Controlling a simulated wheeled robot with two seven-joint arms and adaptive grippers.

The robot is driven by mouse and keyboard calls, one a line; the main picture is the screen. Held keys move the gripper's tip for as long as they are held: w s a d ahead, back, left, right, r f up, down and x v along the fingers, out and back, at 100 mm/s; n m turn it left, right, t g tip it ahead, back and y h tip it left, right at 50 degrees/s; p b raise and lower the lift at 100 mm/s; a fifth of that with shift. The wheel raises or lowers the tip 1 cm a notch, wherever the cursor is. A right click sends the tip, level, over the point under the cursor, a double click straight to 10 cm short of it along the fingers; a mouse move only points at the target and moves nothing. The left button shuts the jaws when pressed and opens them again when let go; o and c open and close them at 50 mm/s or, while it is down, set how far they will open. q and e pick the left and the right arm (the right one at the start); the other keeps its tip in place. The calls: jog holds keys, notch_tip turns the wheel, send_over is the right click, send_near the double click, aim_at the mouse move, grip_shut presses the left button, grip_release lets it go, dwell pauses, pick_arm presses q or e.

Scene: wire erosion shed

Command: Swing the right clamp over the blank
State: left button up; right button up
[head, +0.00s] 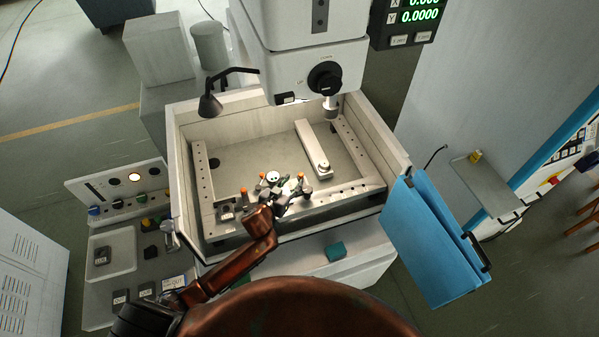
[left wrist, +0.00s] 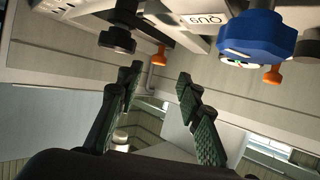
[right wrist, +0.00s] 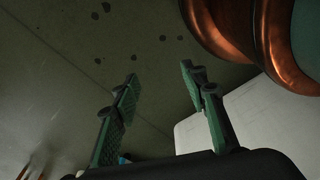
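My left gripper (head: 284,194) is over the tank's front rail, fingers apart and empty. In the left wrist view its open fingers (left wrist: 160,84) point at the fixture, with free space between the tips. Around it are small orange-topped posts (head: 300,176), also in the left wrist view (left wrist: 272,76), and a blue round part (left wrist: 257,38). A dark knob (left wrist: 118,38) is at upper left there. I cannot tell which part is the right clamp; the blank is not distinguishable, and my gripper hides part of the fixture. My right gripper (right wrist: 160,74) is open and empty above bare floor.
A pale arm (head: 312,145) with a round end lies in the tank (head: 178,160), below the machine head's nozzle (head: 330,104). A blue door (head: 432,240) hangs open at right. A control panel (head: 120,190) stands left. The tank's middle is open.

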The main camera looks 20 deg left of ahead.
aim_at(301, 174)
pick_arm(q)
jog(key=x, duration=0.4)
jog(key=shift+d+r, duration=0.1)
jog(key=shift+d, duration=0.15)
jog(key=shift+x, duration=0.9)
jog(key=shift+a, duration=0.1)
jog(key=c, duration=0.9)
grip_shut()
pick_arm(e)
jog(key=shift+s+d+r, duration=0.1)
jog(key=shift+s+r, duration=0.05)
jog(key=shift+s, duration=0.35)
jog(key=shift+s+d+r, duration=0.1)
jog(key=shift+s, duration=0.35)
jog(key=shift+w, duration=0.2)
